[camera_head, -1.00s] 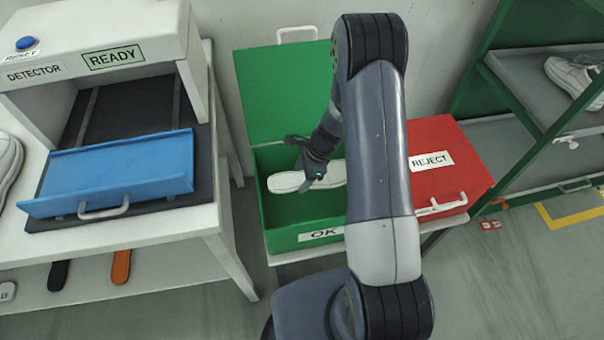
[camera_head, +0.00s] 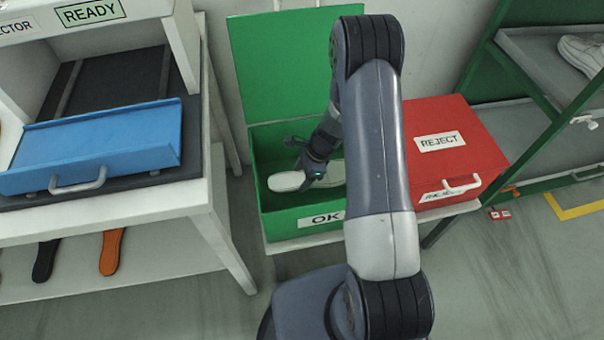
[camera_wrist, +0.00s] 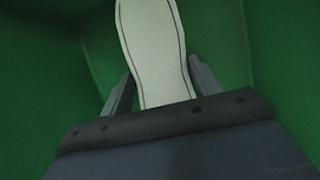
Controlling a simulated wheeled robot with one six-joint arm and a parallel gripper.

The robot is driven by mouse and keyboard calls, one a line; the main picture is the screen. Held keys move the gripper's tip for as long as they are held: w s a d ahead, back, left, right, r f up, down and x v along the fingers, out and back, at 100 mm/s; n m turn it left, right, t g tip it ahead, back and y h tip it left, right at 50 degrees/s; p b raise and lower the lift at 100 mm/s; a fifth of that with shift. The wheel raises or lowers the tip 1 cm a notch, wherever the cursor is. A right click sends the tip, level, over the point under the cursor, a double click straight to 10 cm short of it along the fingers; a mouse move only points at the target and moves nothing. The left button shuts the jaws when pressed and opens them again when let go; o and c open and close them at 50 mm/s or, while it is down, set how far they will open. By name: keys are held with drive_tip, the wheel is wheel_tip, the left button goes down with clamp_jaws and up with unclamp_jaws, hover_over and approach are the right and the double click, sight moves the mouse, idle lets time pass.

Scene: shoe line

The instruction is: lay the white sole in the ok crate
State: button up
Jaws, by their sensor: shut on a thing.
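The white sole (camera_head: 288,181) is inside the open green ok crate (camera_head: 284,227), or just over its floor; I cannot tell whether it touches the bottom. My gripper (camera_head: 312,178) is shut on the middle of the sole, and my arm hides part of its right end. In the wrist view the sole (camera_wrist: 152,45) lies between the two fingers of my gripper (camera_wrist: 155,85), with green crate walls (camera_wrist: 40,70) around it. The crate's lid (camera_head: 285,75) stands open at the back.
The shut red reject crate (camera_head: 480,150) stands right of the ok crate. At the left is the detector table (camera_head: 190,210) with a blue tray (camera_head: 100,145). Dark and orange soles (camera_head: 111,252) lie on its lower shelf. A green rack (camera_head: 500,60) is at the right.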

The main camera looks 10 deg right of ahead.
drive_tip(key=shift+f+b, duration=1.95)
drive_tip(key=shift+f, duration=0.7)
drive_tip(key=o, duration=1.2)
drive_tip(key=p+v, duration=0.2)
drive_tip(key=v, duration=0.8)
drive_tip(key=shift+d+r, duration=0.2)
drive_tip(key=shift+r, duration=0.15)
drive_tip(key=b+x, duration=0.2)
drive_tip(key=x, duration=0.9)
drive_tip(key=shift+r+p, duration=0.55)
drive_tip(key=shift+r, duration=0.1)
drive_tip(key=shift+r+p, duration=0.55)
drive_tip(key=shift+r, duration=0.15)
